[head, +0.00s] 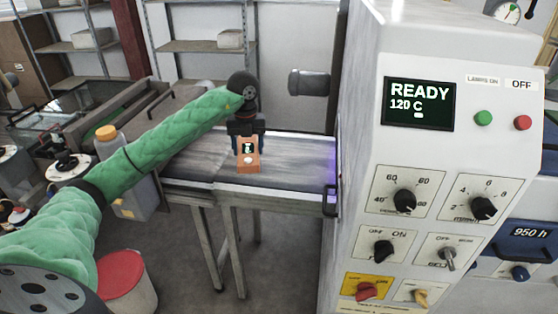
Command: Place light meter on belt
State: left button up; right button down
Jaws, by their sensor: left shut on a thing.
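My left gripper (247,135) is at the end of the green-sleeved arm and points down. It is shut on the light meter (248,166), an orange box with a small dark screen and a white round spot. The meter is upright over the front part of the grey belt (297,160). I cannot tell whether its bottom touches the belt. The belt runs right into the machine, where a violet glow shows at the opening. My right gripper is not in view.
A large white control cabinet (430,140) with a READY 120 C screen (419,104) stands at the right end of the belt. A dark cylinder (308,82) sticks out above the belt.

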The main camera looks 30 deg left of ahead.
aim_at(262, 157)
jog(key=i, duration=0.95)
